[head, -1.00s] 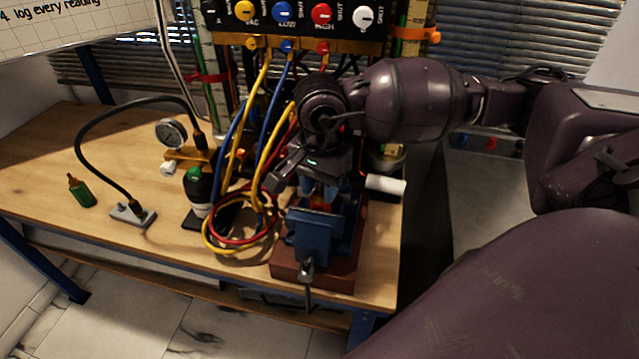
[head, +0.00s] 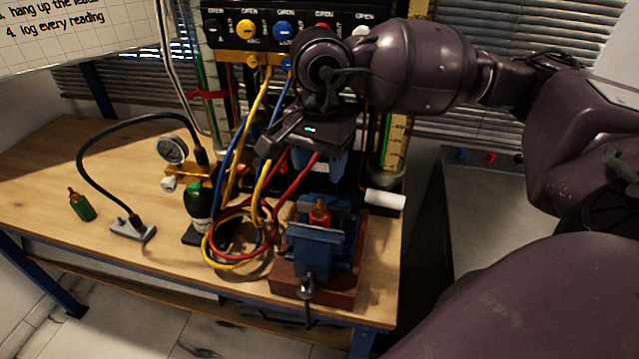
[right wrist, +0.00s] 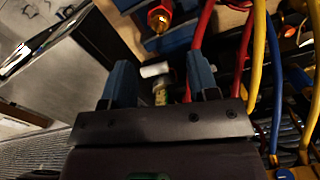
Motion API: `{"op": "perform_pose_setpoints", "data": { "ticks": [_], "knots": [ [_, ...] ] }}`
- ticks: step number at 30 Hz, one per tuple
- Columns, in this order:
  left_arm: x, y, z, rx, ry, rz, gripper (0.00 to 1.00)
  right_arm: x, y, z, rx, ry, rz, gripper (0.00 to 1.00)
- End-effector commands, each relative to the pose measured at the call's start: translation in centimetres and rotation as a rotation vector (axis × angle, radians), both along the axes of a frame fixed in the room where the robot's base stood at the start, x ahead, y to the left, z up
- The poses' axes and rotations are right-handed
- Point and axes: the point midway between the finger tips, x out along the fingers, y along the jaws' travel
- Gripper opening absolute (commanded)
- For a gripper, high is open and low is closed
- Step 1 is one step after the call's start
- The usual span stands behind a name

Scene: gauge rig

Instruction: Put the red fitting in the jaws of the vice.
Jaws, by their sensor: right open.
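The blue vice (head: 313,250) stands on a reddish-brown block at the front right of the bench. The red fitting (head: 320,212) with its brass top sits upright between the vice jaws. In the right wrist view the fitting (right wrist: 159,19) shows at the top, beside a blue jaw (right wrist: 176,38). My right gripper (head: 318,165) is above and behind the vice, apart from the fitting. Its blue fingers (right wrist: 160,85) are spread and hold nothing. My left gripper is not in view.
Red, yellow and blue hoses (head: 240,235) loop just left of the vice. A white cylinder (head: 385,199) lies right of the vice.

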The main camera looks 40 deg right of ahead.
Motion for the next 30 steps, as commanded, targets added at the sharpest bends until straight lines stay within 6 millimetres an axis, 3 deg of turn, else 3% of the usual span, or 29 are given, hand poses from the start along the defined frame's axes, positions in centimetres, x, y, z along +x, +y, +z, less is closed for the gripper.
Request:
{"op": "perform_pose_setpoints", "data": {
  "ticks": [3, 9, 30],
  "knots": [
    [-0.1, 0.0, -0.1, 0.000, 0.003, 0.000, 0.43, 0.0, 0.0, 1.8, 0.000, -0.003, 0.000, 0.55],
    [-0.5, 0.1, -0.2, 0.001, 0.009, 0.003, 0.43, 0.0, 0.0, 3.2, 0.000, 0.000, -0.001, 0.55],
    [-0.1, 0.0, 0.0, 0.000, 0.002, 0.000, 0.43, 0.0, 0.0, 3.4, 0.001, 0.000, 0.000, 0.55]
  ]
}}
